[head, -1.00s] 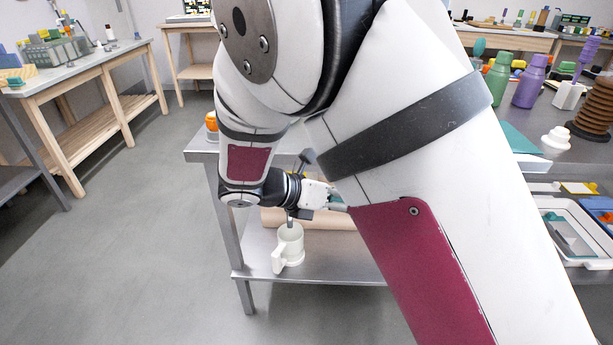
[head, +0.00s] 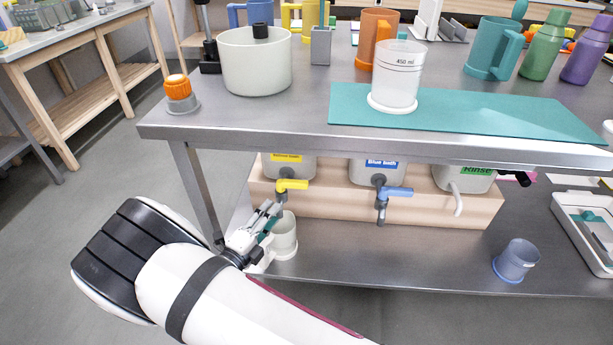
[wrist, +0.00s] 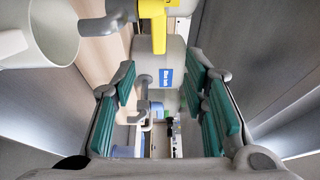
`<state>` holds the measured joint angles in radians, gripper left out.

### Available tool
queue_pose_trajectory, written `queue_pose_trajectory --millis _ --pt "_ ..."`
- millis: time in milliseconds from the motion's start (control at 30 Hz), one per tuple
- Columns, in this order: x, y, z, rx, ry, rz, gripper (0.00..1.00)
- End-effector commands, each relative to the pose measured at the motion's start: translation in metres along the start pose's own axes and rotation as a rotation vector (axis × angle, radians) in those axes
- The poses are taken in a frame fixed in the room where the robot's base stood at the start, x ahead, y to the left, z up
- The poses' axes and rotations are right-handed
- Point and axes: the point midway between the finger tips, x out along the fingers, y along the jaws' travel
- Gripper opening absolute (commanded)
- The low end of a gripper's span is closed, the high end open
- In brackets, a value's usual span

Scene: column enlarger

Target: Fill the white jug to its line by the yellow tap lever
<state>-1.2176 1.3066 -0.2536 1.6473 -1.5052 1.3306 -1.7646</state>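The white jug (head: 285,240) stands upright on the lower shelf, in front of the wooden stand and apparently below the yellow tap. Its rim also shows at the upper left of the wrist view (wrist: 45,25). The yellow tap lever (head: 293,184) is on the leftmost container and shows at the top of the wrist view (wrist: 155,12). My gripper (head: 271,216) is at the jug's left, just below the lever. In the wrist view its teal-padded fingers (wrist: 165,97) are apart with nothing between them. The jug's line and water level cannot be seen.
The blue tap (head: 393,192) and the Rinse container (head: 463,178) stand to the right on the wooden stand (head: 340,205). The tabletop edge (head: 350,148) overhangs them. A blue-grey cup (head: 516,260) stands at the shelf's right. The shelf between is clear.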

Motion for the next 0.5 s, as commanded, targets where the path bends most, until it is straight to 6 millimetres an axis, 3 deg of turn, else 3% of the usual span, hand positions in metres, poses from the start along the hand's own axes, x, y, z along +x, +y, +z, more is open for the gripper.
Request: queue_pose_trajectory --millis 233,500 --pt "0.013 0.004 0.002 -0.013 -0.01 -0.005 0.4" --pt "0.064 0.004 0.002 -0.011 -0.007 -0.005 0.4"
